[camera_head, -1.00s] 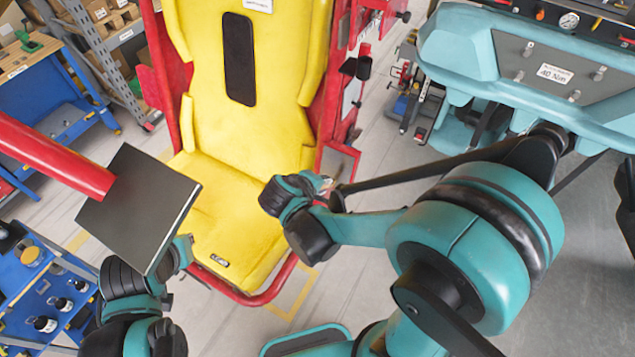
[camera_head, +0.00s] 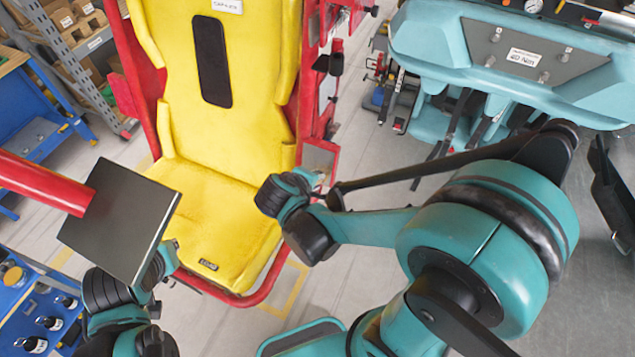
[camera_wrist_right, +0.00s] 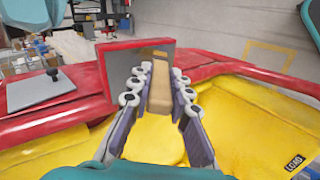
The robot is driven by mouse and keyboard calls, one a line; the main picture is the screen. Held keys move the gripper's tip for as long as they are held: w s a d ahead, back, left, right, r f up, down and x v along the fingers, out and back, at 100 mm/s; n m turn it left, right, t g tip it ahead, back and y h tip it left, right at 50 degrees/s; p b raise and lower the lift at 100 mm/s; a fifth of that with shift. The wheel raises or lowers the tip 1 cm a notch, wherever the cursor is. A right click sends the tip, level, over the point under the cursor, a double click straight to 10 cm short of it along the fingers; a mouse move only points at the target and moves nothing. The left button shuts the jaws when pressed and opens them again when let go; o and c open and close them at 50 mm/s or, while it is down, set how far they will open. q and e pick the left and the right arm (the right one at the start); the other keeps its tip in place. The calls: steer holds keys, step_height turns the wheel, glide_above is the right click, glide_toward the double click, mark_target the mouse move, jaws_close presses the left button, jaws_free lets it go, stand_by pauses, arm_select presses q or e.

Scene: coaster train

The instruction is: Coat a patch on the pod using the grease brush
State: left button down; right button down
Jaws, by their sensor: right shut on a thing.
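A tan, handle-like piece, which I take for the grease brush (camera_wrist_right: 158,92), lies between the pads of my right gripper (camera_wrist_right: 157,100) in the right wrist view; its bristles cannot be made out. In the head view my right gripper (camera_head: 318,184) is small and partly hidden by its own wrist, in front of the right side of a yellow seat (camera_head: 215,135) in a red frame (camera_head: 150,110). I take this seat unit for the pod; no greased patch can be made out. My left arm is at the lower left, its fingers largely hidden behind a dark plate.
The dark square plate (camera_head: 118,222) on a red bar (camera_head: 40,182) stands close to my left arm. Blue workbenches (camera_head: 40,110) and shelving are at left. Grey floor lies between.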

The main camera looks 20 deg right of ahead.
steer(key=shift+w+a+r, duration=0.8)
steer(key=shift+w+a, duration=1.7)
steer(key=shift+w, duration=0.25)
steer(key=shift+s+d+r+p, duration=0.2)
steer(key=shift+s+d+r, duration=0.05)
steer(key=shift+s+d, duration=0.7)
steer(key=shift+s+d+r+p, duration=0.2)
steer(key=shift+s+d+r, duration=0.1)
steer(key=shift+s+d, duration=0.7)
steer(key=shift+s+d+r+p, duration=0.25)
steer(key=shift+s+d, duration=0.55)
steer(key=shift+d, duration=0.3)
steer(key=shift+w+a+f+b, duration=0.15)
steer(key=shift+w+a+b, duration=0.2)
steer(key=shift+w+a, duration=0.15)
steer(key=shift+w+a+r, duration=0.85)
steer(key=shift+w+a, duration=1.45)
steer(key=shift+w, duration=0.2)
steer(key=s+d, duration=0.5)
steer(key=d, duration=0.1)
steer(key=shift+s, duration=0.4)
